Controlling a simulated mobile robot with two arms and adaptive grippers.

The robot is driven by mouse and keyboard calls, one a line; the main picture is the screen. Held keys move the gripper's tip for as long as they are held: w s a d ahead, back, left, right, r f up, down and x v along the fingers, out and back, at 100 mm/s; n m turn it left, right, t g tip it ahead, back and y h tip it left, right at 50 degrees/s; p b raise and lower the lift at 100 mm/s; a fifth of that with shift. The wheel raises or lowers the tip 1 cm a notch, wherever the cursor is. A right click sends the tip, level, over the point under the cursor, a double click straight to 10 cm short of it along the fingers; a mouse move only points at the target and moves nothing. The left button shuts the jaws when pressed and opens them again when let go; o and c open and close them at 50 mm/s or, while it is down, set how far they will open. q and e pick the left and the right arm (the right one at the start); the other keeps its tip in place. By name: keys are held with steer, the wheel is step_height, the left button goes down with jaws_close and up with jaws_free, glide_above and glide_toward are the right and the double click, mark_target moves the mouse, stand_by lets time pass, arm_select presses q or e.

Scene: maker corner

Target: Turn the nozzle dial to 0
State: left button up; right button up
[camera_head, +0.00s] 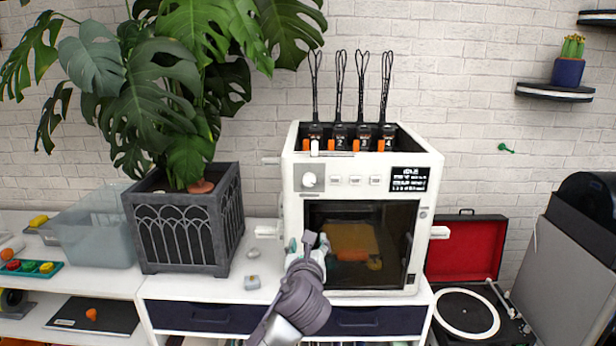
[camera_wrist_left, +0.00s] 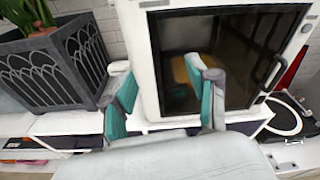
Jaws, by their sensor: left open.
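The nozzle dial (camera_head: 309,180) is a round white knob on a grey square plate, at the upper left of the front of a white 3D printer (camera_head: 432,160). Its setting is too small to read. My left gripper (camera_head: 308,245) is in front of the printer's lower left front, below the dial and apart from it. In the left wrist view my left gripper (camera_wrist_left: 165,75) has its two teal-padded fingers spread with nothing between them. The dial is not in the left wrist view. My right gripper is in neither view.
Several buttons (camera_head: 355,181) and a small screen (camera_head: 408,179) are right of the dial. The dark door (camera_head: 330,212) has a handle at its right. A plant in a dark planter (camera_head: 190,235) stands left, a turntable (camera_head: 468,312) right. Small pieces lie on the white table.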

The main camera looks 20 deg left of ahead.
arm_select(q)
steer(key=m+t+y, duration=0.1)
steer(key=m, duration=0.1)
glide_toward(309, 182)
steer(key=v, duration=0.5)
steer(key=p+x, duration=0.2)
steer(key=x, duration=1.1)
steer(key=shift+w+a, duration=0.1)
steer(key=shift+w, duration=0.3)
jaws_close()
steer(key=shift+p, duration=0.3)
